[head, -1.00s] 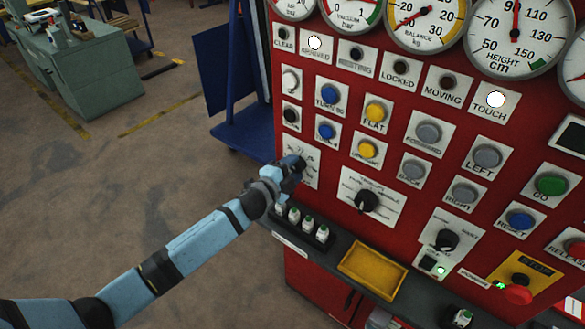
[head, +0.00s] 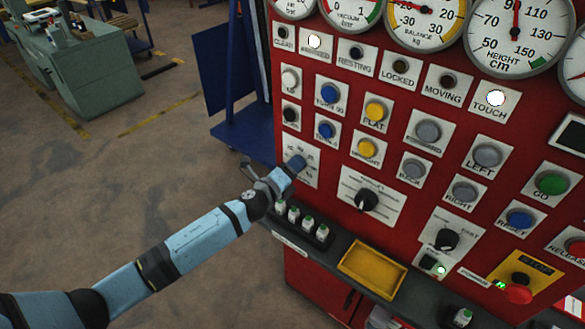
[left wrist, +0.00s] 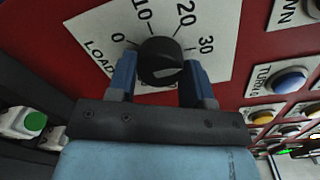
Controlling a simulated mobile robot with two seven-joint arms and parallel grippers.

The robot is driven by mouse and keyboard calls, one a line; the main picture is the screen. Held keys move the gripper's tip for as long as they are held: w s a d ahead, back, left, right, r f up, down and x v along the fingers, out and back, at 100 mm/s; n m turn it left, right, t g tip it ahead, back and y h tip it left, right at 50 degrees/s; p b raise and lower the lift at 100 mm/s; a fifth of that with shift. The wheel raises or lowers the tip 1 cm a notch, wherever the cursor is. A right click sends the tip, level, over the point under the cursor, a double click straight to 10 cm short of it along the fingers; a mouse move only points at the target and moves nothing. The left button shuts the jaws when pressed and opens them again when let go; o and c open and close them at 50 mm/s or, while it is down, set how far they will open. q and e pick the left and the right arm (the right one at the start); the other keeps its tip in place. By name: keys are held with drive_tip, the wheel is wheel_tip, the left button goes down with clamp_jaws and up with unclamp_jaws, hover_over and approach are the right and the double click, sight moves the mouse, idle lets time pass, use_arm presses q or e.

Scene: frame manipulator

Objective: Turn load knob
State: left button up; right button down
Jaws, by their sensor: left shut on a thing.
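The load knob (left wrist: 160,62) is a round black knob on a white plate (left wrist: 85,22) marked LOAD, with a scale of 0, 10, 20 and 30. In the left wrist view the two blue fingers of my left gripper (left wrist: 161,78) stand on either side of the knob and are shut on it. A pale mark on the knob's face shows between the fingers. In the head view my left gripper (head: 291,167) is at the knob's plate (head: 312,167) on the red panel's left part and hides the knob. My right gripper is not in view.
The red panel (head: 330,222) carries close rows of buttons and lamps. A black selector knob (head: 366,200) is to the right of my gripper. Below are a ledge with several small green-topped blocks (head: 294,216) and a yellow tray (head: 372,268). Open floor lies left.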

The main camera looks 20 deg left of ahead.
use_arm(q)
drive_tip(key=shift+m, duration=0.4)
drive_tip(key=o, duration=0.9)
drive_tip(key=b+v, duration=0.1)
drive_tip(key=v, duration=1.3)
drive_tip(key=shift+b, duration=0.3)
drive_tip(key=shift+w, duration=0.1)
